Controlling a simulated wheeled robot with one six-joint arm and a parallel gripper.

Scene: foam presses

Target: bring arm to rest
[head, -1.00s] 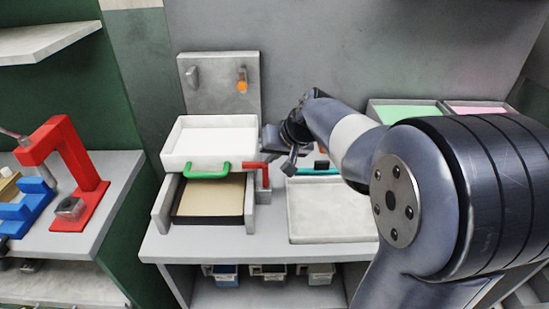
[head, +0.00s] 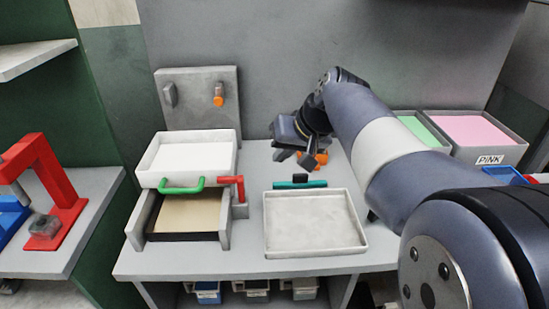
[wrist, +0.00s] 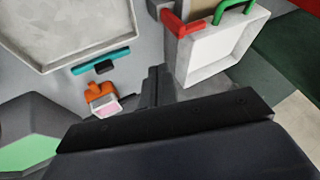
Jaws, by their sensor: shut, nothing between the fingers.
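My arm reaches in from the right. The press has a white upper box (head: 188,158) with a green handle (head: 182,186) and a red lever (head: 232,186). Beneath the box a tan sheet (head: 185,213) lies in the open-fronted base. An orange item (head: 320,159) is partly hidden beside my gripper; the wrist view shows it with a pink-faced block (wrist: 105,106).
The empty grey tray (head: 314,247) lies at the front with a teal bar (head: 300,184) behind it. Green and pink bins stand back right, one labelled PINK (head: 490,159). A red press (head: 60,190) stands on the left bench. A grey panel (head: 200,110) rises behind the foam press.

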